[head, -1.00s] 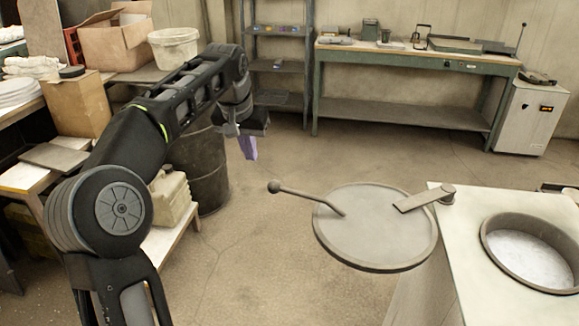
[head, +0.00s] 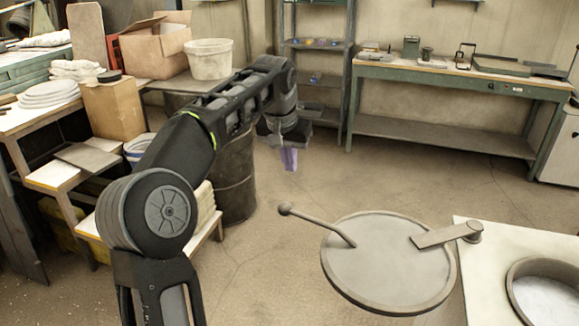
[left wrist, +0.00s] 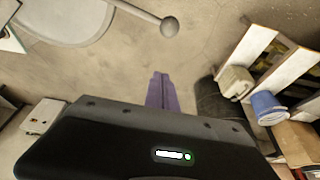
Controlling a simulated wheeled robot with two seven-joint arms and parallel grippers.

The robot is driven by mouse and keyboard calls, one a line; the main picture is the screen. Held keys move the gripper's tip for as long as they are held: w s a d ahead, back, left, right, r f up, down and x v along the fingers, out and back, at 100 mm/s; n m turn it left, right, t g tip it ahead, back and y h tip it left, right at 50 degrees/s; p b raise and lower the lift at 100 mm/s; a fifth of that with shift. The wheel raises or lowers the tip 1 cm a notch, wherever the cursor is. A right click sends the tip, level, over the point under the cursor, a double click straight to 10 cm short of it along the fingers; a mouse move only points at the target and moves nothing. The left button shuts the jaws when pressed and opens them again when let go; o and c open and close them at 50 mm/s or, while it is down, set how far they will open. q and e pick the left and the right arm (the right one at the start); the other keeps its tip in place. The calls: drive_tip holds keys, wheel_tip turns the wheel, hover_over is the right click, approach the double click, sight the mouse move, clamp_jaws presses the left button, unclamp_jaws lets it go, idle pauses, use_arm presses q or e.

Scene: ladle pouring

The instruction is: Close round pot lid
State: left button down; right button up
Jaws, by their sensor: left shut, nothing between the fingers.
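The round pot lid (head: 390,268) is a flat grey disc in the head view, swung out to the left of the pot and hanging over the floor. A flat hinge arm (head: 443,236) joins it to a pivot on the white counter. Its handle, a rod with a ball knob (head: 285,209), points left. The round pot opening (head: 545,292) is uncovered, with pale contents.
The white counter (head: 485,235) stands at the right. A dark barrel (head: 236,180) and a low shelf with a jug are beside my left arm. A green workbench (head: 440,88) stands at the back. The floor between the barrel and lid is clear.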

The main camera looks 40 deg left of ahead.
use_arm(q)
wheel_tip(320, 180, down, 8)
drive_tip(key=s, duration=0.1)
drive_tip(key=shift+d+f, duration=0.15)
drive_tip(key=shift+f, duration=0.1)
drive_tip(key=shift+s, duration=0.1)
idle(0.4)
